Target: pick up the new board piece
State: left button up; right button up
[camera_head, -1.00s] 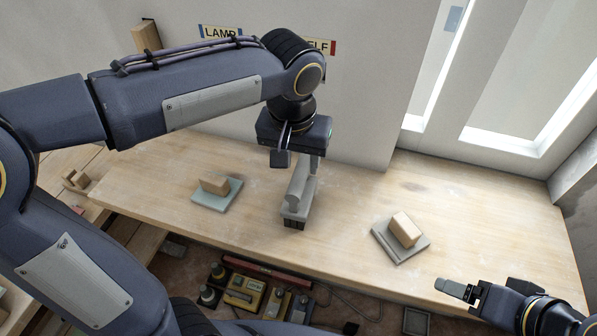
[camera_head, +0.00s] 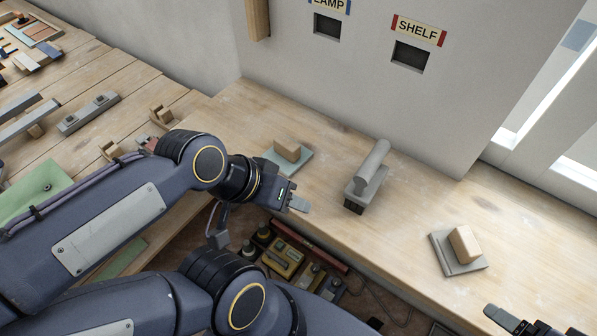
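I cannot tell for sure which thing is the new board piece. Candidates are a wooden block (camera_head: 287,148) on a teal plate (camera_head: 299,164), a wooden block (camera_head: 465,243) on a grey plate (camera_head: 445,260), and flat pieces on the left bench, such as a grey bar (camera_head: 88,113). My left gripper (camera_head: 299,204) is over the bench's front edge, below the teal plate, with no object visible in it; its finger gap is unclear. My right gripper (camera_head: 497,315) is at the bottom right, partly cut off, and its opening is unclear.
A grey tool with a round handle (camera_head: 372,168) stands on the wooden bench (camera_head: 400,222). A green panel (camera_head: 40,190) and small wooden holders (camera_head: 162,115) are at left. A tool tray (camera_head: 285,258) sits below the bench. Wall slots are marked LAMP and SHELF (camera_head: 419,30).

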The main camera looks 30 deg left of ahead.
aim_at(290, 155)
jog(key=j+u, duration=0.2)
jog(key=u, duration=0.25)
jog(key=k+j+u, duration=0.1)
jog(key=j+u, duration=0.15)
jog(key=u, duration=0.25)
